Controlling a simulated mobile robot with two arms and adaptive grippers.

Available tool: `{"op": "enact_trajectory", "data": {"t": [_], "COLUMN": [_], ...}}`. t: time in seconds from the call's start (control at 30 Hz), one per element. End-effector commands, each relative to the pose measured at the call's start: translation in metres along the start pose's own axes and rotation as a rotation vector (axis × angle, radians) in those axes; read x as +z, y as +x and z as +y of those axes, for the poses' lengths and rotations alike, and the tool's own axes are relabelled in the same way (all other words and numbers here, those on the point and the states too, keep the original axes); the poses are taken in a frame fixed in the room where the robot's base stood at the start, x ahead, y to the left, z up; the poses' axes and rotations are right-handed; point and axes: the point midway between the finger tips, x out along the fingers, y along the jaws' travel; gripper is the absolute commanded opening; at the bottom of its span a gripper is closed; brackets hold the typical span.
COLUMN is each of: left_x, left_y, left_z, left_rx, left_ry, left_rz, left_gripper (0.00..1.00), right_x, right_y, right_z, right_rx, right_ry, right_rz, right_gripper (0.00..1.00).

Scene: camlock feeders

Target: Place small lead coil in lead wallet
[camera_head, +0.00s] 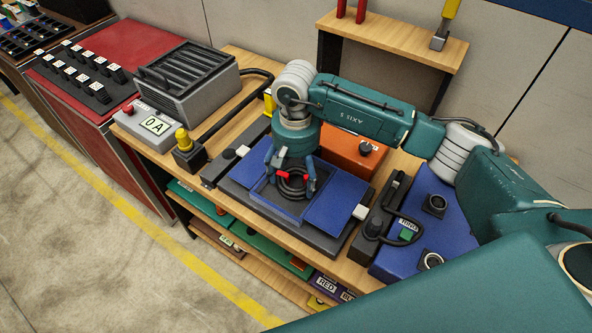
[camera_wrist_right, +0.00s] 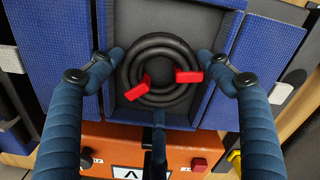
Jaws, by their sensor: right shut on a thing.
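The small lead coil is a black ring of cable with red ends. It shows in the head view (camera_head: 291,193) and the wrist view (camera_wrist_right: 160,99). The lead wallet (camera_head: 338,208) lies open on the bench, blue with a dark well between side flaps. In the wrist view the wallet (camera_wrist_right: 60,62) surrounds the coil, which lies flat over or in the well. I cannot tell whether the coil touches the bottom. My left gripper is out of view.
An orange box (camera_head: 352,154) with a knob stands right behind the wallet. A blue unit (camera_head: 438,215) with round sockets is on the right. A grey ribbed box (camera_head: 190,82) and a yellow-topped post (camera_head: 183,141) stand left. A small raised shelf (camera_head: 395,38) is behind.

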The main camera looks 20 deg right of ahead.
Motion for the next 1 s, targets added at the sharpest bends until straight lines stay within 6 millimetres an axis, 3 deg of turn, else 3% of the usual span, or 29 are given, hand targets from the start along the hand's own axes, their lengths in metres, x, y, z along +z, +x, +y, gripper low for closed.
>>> {"op": "enact_trajectory", "data": {"t": [0.3, 0.33, 0.43, 1.0], "left_x": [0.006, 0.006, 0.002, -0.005], "left_y": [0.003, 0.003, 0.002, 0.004], "left_z": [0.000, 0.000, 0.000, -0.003], "left_rx": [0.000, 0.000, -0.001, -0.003], "left_ry": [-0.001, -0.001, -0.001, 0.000], "left_rz": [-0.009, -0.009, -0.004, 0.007], "left_gripper": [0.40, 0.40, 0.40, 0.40], "right_x": [-0.001, -0.001, -0.001, -0.002], "right_y": [0.002, 0.003, 0.002, -0.004], "right_z": [-0.001, 0.000, 0.000, 0.000], "right_rx": [-0.002, -0.001, -0.001, -0.001], "right_ry": [0.000, 0.000, 0.000, 0.000], "right_rz": [0.004, 0.002, 0.002, 0.005], "right_gripper": [0.35, 0.80, 0.98, 0.98]}}
